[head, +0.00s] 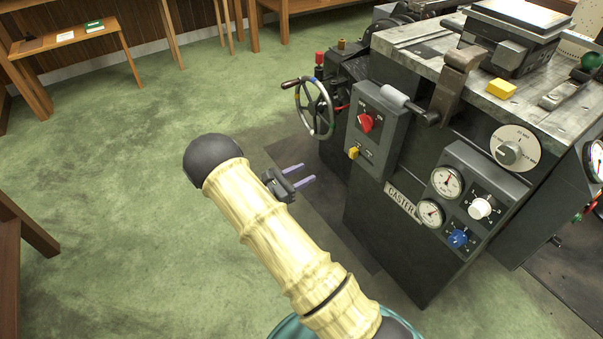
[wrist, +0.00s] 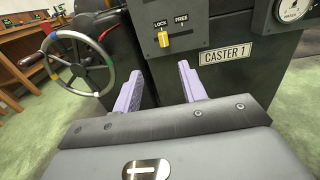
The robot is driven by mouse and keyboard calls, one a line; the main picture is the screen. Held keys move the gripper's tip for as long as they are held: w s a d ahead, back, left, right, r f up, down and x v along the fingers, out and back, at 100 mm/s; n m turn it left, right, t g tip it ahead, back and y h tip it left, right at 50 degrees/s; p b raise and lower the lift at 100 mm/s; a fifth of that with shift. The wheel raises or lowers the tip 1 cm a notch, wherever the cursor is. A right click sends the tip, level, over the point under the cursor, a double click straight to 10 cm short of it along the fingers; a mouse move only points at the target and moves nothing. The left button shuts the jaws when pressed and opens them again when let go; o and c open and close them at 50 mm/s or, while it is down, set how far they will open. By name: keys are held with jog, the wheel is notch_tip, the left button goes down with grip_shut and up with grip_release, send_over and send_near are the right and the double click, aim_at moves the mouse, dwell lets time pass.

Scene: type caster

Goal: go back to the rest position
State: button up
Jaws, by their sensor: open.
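My gripper (head: 300,177) is open and empty, held over the floor to the left of the type caster (head: 385,235). Its two pale purple fingers stand apart in the wrist view (wrist: 160,88), with nothing between them. They point toward the front of the caster, below the lock/free panel. My arm reaches up from the bottom of the head view, with its dark elbow end at the upper left. I cannot tell the exact gap between the fingertips and the machine.
The handwheel (head: 314,107) sticks out on the caster's left side. The lock/free panel has a yellow switch (head: 352,153) and a red knob (head: 366,123). A lever with a grey grip (head: 396,97) juts out above. Green floor (head: 110,180) is open to the left. A wooden table (head: 75,36) stands behind.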

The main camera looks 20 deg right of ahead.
jog(key=shift+w, duration=0.2)
jog(key=s+d+r+m+g+y, duration=0.1)
jog(key=s+r+m+g+y, duration=0.1)
jog(key=s+m+g+y, duration=0.4)
jog(key=s+d+r+m+g+y, duration=0.15)
jog(key=s+m, duration=0.25)
jog(key=s, duration=0.4)
jog(key=s+a+r+m+t+y, duration=0.5)
jog(key=s+a+r+m+y, duration=0.35)
jog(key=m+y, duration=0.2)
jog(key=w+p+v, duration=0.2)
jog(key=p+v, duration=1)
jog(key=p, duration=0.1)
jog(key=w+a+r+p+v, duration=0.1)
jog(key=w+p+v, duration=0.2)
jog(key=p+v, duration=0.9)
jog(key=w+a+r+p+v, duration=0.1)
jog(key=w+p+v, duration=0.2)
jog(key=p+v, duration=1)
jog(key=shift+s+d+h+p, duration=0.2)
jog(key=shift+d+h+p, duration=0.1)
jog(key=shift+p, duration=0.05)
jog(key=shift+m, duration=0.25)
